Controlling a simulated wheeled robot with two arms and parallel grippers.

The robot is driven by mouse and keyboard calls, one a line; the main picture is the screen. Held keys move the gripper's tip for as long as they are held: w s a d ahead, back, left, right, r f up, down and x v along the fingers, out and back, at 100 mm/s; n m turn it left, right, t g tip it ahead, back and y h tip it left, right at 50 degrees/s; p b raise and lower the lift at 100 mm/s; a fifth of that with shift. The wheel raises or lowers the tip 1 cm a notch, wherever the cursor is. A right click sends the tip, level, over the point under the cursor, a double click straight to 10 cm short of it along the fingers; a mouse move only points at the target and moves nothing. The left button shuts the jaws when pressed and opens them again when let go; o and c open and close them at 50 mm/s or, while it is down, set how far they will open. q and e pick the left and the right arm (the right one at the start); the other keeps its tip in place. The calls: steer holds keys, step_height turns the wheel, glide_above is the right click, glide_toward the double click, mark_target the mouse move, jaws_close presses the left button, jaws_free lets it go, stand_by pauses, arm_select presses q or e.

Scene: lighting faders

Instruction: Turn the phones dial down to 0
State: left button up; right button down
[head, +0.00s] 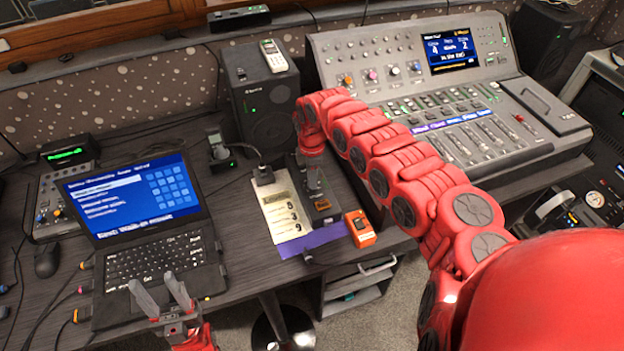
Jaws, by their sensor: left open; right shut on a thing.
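My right gripper (316,190) reaches down onto a small dark box (322,210) at the desk's front middle. Its jaws are shut on a dial on top of the box. The gripper hides most of that dial, so its pointer and setting cannot be read. I take it for the phones dial, but its label is too small to read. My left gripper (160,298) is open and empty in front of the laptop, its two grey fingers pointing up.
The laptop (140,255) stands at left. A speaker (262,105) stands behind. The mixing console (450,110) fills the right, partly behind my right arm.

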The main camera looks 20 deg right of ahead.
steer(key=n+b, duration=0.2)
steer(key=n, duration=0.3)
steer(key=shift+f+n, duration=0.1)
steer(key=shift+n, duration=0.2)
steer(key=n+b, duration=0.2)
steer(key=n, duration=0.2)
steer(key=n+b, duration=0.2)
steer(key=n, duration=0.2)
steer(key=shift+w, duration=0.1)
steer(key=n+b, duration=0.1)
steer(key=n, duration=0.1)
steer(key=shift+f+n+b, duration=0.1)
steer(key=shift+n+b, duration=1.2)
steer(key=shift+n, duration=0.6)
steer(key=shift+r, duration=0.2)
steer(key=c, duration=0.6)
jaws_free()
